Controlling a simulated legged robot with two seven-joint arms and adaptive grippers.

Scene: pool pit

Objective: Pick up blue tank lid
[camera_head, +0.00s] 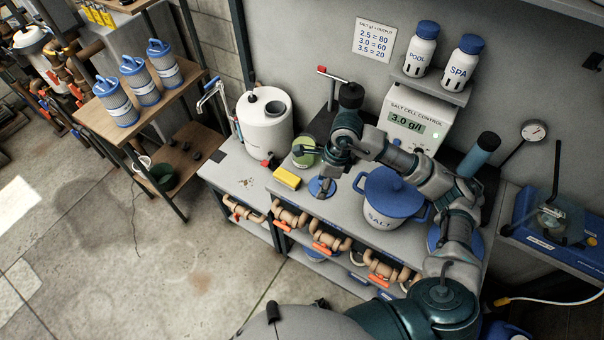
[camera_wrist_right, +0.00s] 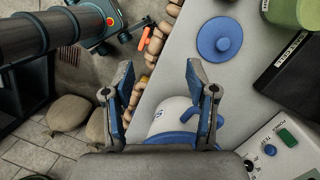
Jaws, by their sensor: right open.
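A small round blue lid (camera_head: 316,187) with a raised knob lies flat on the grey bench top, partly covered by my gripper in the head view. It shows whole in the right wrist view (camera_wrist_right: 230,42), ahead and to the right of the fingers. My right gripper (camera_head: 328,178) reaches over the bench from the right. In the right wrist view its two fingers (camera_wrist_right: 164,85) are spread apart with nothing between the tips, and they do not touch the lid. My left gripper is not in view.
A salt tub (camera_head: 382,214) with a blue cover stands right of the lid, under my forearm. A yellow sponge (camera_head: 286,178), a green container (camera_head: 304,154) and a white tank (camera_head: 264,130) stand left. Pipes with orange valves (camera_head: 331,239) run below the bench top.

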